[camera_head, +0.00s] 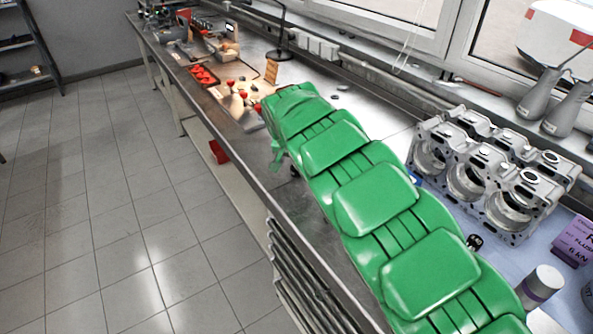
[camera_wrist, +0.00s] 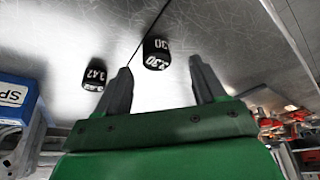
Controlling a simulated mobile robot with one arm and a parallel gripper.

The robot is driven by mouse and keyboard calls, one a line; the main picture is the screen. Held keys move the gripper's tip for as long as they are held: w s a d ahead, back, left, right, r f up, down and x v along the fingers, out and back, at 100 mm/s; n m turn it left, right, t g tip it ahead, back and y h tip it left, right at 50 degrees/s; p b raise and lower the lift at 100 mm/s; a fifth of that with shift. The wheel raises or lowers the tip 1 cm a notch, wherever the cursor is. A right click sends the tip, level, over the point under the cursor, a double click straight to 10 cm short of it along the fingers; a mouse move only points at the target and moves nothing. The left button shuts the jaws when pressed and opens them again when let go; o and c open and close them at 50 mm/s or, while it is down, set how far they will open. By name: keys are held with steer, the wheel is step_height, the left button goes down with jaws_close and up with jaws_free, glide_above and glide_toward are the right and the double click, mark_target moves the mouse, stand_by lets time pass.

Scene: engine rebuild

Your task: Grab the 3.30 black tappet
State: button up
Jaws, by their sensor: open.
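The black tappet marked 3.30 (camera_wrist: 156,53) stands on the metal bench in the wrist view, its white number facing me. It appears between the tips of my gripper (camera_wrist: 160,66) and beyond them, with no visible contact. My gripper is open and empty. A second black tappet, marked 3.47 (camera_wrist: 95,74), stands to the left, outside the left finger. In the head view my green arm runs along the bench and hides part of it; I cannot make out the 3.30 tappet there.
A blue box (camera_wrist: 17,100) stands at the left in the wrist view. In the head view an engine block (camera_head: 487,178) stands right of my arm, with a purple box (camera_head: 575,240) near it. Red parts in a tray (camera_head: 203,76) lie farther along the metal bench (camera_head: 225,112).

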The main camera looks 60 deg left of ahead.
mark_target(296, 168)
steer(key=shift+d+x, duration=0.15)
steer(key=shift+x, duration=0.8)
steer(key=shift+d+x, duration=0.1)
steer(key=shift+x, duration=0.85)
steer(key=c, duration=1.2)
steer(key=shift+o, duration=0.2)
steer(key=shift+r, duration=1.7)
steer(key=s+d+r, duration=0.6)
steer(key=d+r, duration=0.3)
steer(key=d, duration=0.3)
steer(key=shift+d+r, duration=0.3)
steer(key=shift+d, duration=0.05)
